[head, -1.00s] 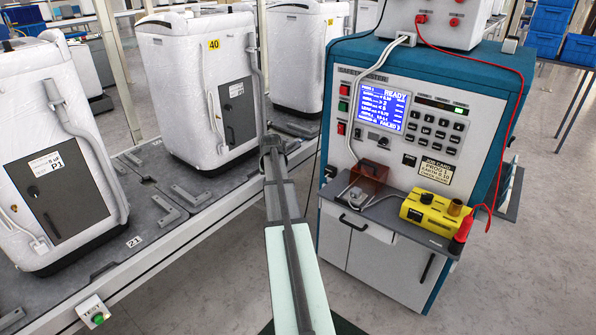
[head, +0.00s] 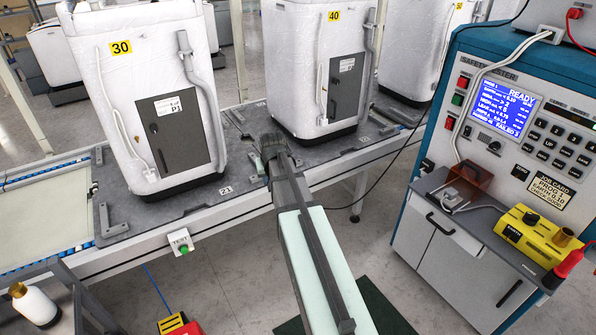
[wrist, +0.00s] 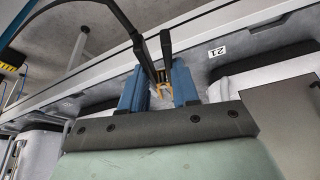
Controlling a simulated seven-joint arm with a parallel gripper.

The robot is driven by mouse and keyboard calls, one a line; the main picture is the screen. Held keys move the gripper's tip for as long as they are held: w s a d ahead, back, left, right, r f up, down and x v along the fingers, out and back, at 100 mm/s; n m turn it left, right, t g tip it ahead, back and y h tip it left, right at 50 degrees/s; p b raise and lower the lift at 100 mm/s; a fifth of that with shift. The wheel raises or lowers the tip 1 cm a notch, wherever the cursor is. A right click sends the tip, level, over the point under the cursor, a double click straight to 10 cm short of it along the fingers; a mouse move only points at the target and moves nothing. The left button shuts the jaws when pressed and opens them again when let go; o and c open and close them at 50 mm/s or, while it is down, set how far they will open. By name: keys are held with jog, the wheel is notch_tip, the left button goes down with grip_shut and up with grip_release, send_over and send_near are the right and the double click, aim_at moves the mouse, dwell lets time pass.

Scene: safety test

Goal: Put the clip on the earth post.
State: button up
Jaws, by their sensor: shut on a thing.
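In the wrist view my gripper (wrist: 159,90) has blue finger pads closed on a clip (wrist: 163,84) with brass-coloured jaws and two dark arms. A black lead runs from the clip toward the upper left. In the head view my gripper (head: 269,150) is dark and small over the grey bench, between the two nearest white units; the clip is too small to make out there. The unit numbered 30 (head: 140,75) has a dark panel marked P1 (head: 183,132). I cannot make out an earth post for certain.
The unit numbered 40 (head: 310,65) stands just right of my gripper. The safety tester (head: 490,150) is at the right, with a yellow box (head: 535,238) on its shelf. A green TEST button box (head: 181,243) hangs on the bench's front edge. Floor lies between bench and tester.

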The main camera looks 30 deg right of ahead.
jog(key=a+n, duration=0.1)
jog(key=a, duration=0.8)
jog(key=s+d+r+m+h, duration=0.1)
jog(key=s+d+m, duration=0.1)
jog(key=s+d, duration=0.8)
jog(key=s+d+r+m+g, duration=0.1)
jog(key=s+d+m, duration=0.25)
jog(key=d, duration=1.15)
jog(key=s+d+m+h, duration=0.1)
jog(key=s+d+m, duration=0.1)
jog(key=s+d, duration=0.8)
jog(key=s+d+r+m+g, duration=0.1)
jog(key=s+d+m, duration=0.3)
jog(key=s+d, duration=1.25)
jog(key=s+r+m+g+h, duration=0.1)
jog(key=s+m, duration=0.3)
jog(key=s, duration=1.4)
jog(key=shift+s+d+g, duration=0.25)
jog(key=shift+s+g, duration=0.15)
jog(key=shift+g, duration=0.2)
jog(key=shift+d+f, duration=0.15)
